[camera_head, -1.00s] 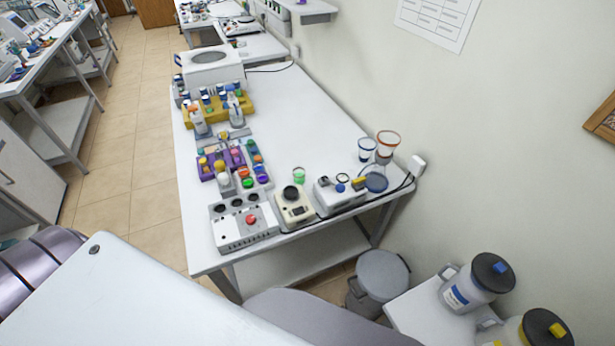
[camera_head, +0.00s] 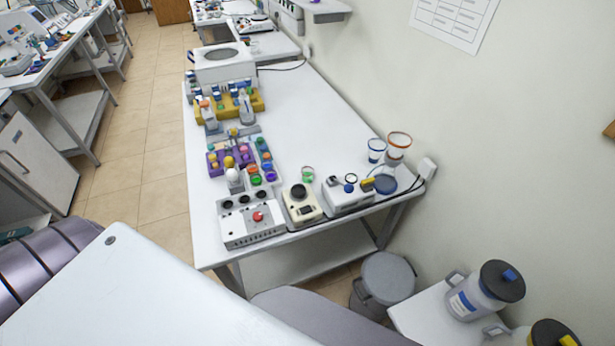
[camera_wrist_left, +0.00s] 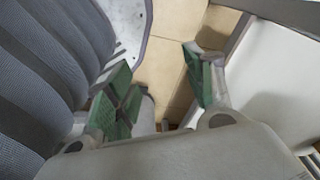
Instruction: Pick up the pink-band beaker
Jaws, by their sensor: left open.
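No band in the head view is clearly pink. A clear beaker with an orange-red band (camera_head: 398,146) stands at the right end of the white table, near the wall. A blue-banded beaker (camera_head: 376,151) stands just left of it, and a small green-banded beaker (camera_head: 307,175) is further left. My left gripper (camera_wrist_left: 158,92) shows only in the left wrist view, with its green-padded fingers wide apart and nothing between them. It is over the tiled floor, away from the beakers. My right gripper is not in view.
The white table (camera_head: 305,115) has a bare middle. Along its near edge stand a block with a red button (camera_head: 250,222), a cream device (camera_head: 302,205) and a white device (camera_head: 347,195). A grey bin (camera_head: 385,284) and a low stand with jugs (camera_head: 484,291) are at right.

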